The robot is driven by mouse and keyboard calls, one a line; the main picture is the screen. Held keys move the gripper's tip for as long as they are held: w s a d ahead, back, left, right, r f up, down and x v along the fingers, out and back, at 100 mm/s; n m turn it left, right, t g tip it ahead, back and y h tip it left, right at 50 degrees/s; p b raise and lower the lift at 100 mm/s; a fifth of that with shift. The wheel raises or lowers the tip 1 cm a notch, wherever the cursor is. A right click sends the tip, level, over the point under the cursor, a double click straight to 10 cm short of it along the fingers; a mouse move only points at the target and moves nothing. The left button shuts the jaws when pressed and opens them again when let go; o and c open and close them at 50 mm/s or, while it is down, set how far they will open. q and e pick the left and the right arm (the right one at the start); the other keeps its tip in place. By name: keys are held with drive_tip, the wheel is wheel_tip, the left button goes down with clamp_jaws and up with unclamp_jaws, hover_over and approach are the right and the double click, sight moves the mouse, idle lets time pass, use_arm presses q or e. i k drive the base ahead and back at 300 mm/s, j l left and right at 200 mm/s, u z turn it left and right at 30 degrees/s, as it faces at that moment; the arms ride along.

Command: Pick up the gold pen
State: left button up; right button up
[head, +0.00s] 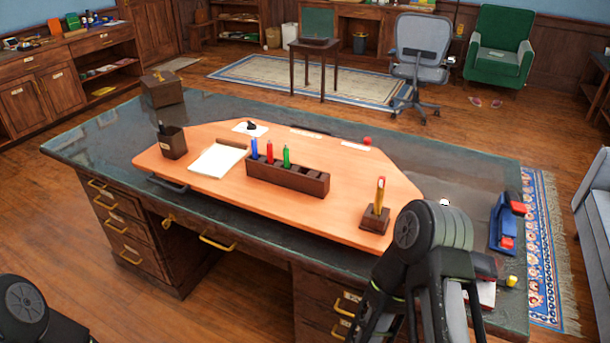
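The gold pen (380,195) stands upright in a small dark wooden holder (375,221) near the right end of the orange desk mat. The pen has a red part near its top. My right arm rises from the bottom right, in front of the desk and close to the right of the holder. Only a rounded joint of my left arm shows at the bottom left corner. I cannot make out the fingertips of either gripper in this view.
A dark rack (288,181) holds blue, red and green pens mid-mat. A dark pen cup (172,143) and notepad (217,160) are left of it. A blue and red object (508,222) lies at the desk's right end. The mat between rack and holder is clear.

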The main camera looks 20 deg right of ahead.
sight(380, 192)
drive_tip(key=u, duration=1.35)
drive_tip(key=k+l, duration=0.2)
drive_tip(key=l, duration=0.2)
drive_tip(key=k+l, duration=0.2)
drive_tip(key=l, duration=0.25)
drive_tip(key=k+l, duration=0.2)
drive_tip(key=l, duration=0.2)
drive_tip(key=k+l+u, duration=0.1)
drive_tip(key=l, duration=0.35)
drive_tip(key=k, duration=0.1)
